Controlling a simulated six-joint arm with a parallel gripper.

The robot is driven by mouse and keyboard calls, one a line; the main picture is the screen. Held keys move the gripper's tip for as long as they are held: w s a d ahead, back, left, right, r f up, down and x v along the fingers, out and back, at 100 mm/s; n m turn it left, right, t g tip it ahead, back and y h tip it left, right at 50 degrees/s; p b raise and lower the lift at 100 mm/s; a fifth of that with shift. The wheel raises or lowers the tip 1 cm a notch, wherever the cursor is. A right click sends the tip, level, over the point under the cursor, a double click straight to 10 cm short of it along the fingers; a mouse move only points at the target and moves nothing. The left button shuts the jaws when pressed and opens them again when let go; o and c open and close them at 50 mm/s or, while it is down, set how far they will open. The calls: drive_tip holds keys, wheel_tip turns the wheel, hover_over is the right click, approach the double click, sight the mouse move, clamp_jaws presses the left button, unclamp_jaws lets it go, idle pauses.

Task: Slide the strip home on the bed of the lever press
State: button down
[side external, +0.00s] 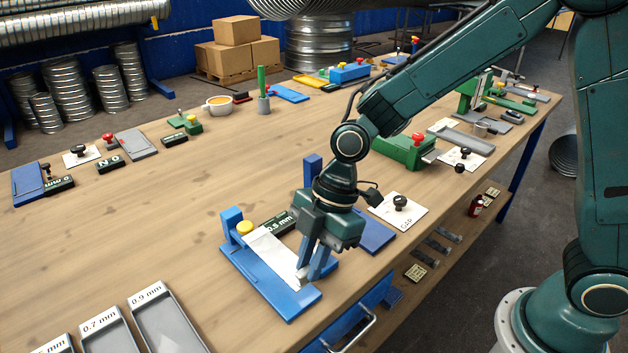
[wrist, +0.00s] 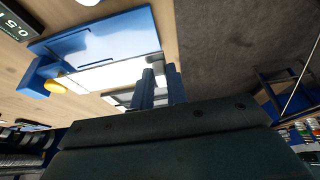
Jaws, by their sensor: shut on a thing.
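The strip (side external: 272,252) is a flat, pale metal piece lying lengthwise on the bed of the blue press (side external: 292,300). Its far end is by the blue upright with a yellow knob (side external: 244,227). I cannot tell whether it touches a stop there. My gripper (side external: 304,279) is low over the bed's near end, shut on the strip's near end. In the wrist view, the fingers (wrist: 160,88) reach the strip (wrist: 118,74), and the yellow knob (wrist: 54,87) is at its other end. The fingers hide the gripped edge.
A 0.5 mm label block (side external: 279,223) stands beside the press. A blue plate (side external: 375,236) and a white card with a black knob (side external: 400,205) lie to the right. Grey trays (side external: 168,322) are at the front left. The table's left middle is clear.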

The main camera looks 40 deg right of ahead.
drive_tip(key=d, duration=2.3)
drive_tip(key=shift+f, duration=0.2)
drive_tip(key=shift+f, duration=0.15)
drive_tip(key=shift+s+f, duration=0.1)
drive_tip(key=shift+f, duration=2.9)
drive_tip(key=shift+w+f, duration=0.15)
drive_tip(key=shift+w, duration=2.4)
drive_tip(key=shift+w+f, duration=0.1)
drive_tip(key=shift+w, duration=0.25)
